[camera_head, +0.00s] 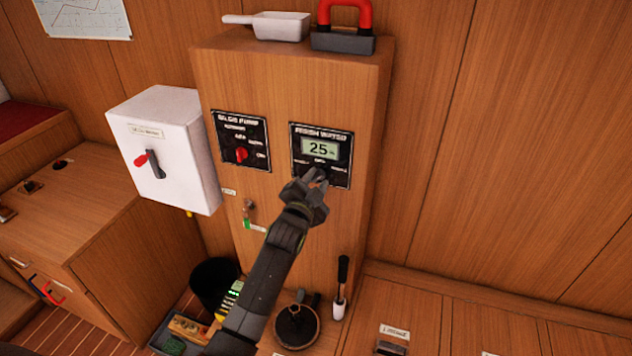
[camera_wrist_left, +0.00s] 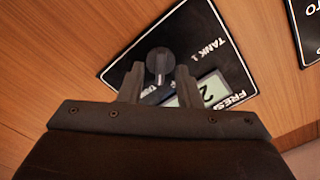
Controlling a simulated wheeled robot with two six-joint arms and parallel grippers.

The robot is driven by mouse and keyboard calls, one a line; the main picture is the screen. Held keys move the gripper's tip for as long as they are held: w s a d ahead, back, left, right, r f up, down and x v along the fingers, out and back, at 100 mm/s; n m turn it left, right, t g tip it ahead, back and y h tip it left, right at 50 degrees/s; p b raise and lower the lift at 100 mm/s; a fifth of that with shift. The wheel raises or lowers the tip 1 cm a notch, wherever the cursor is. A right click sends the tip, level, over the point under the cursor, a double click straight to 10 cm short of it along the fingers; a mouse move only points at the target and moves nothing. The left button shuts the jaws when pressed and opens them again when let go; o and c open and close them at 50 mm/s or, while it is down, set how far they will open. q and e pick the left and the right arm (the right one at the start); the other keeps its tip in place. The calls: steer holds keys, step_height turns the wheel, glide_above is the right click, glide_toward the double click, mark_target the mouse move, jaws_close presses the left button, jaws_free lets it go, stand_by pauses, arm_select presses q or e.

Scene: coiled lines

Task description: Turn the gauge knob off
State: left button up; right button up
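The gauge panel (camera_head: 346,158) is a black plate on the front of the wooden cabinet, with a lit display (camera_head: 320,148) reading 25. In the left wrist view the gauge knob (camera_wrist_left: 159,62) is a dark round knob with a pointer, below the display and near the "TANK 1" label. My left gripper (camera_head: 314,179) is in front of the lower part of this panel and mostly hides the knob in the head view. In the left wrist view the left gripper (camera_wrist_left: 158,80) is open, with one finger on each side of the knob. Contact cannot be told. My right gripper is not in view.
A bilge pump panel (camera_head: 227,124) with a red knob (camera_head: 241,155) is to the left. A white switch box (camera_head: 180,120) with a red-tipped lever juts out further left. A white scoop (camera_head: 281,26) and a red-handled tool (camera_head: 343,42) lie on the cabinet top.

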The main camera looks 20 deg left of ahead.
arm_select(q)
steer(key=shift+c, duration=0.4)
jaws_close()
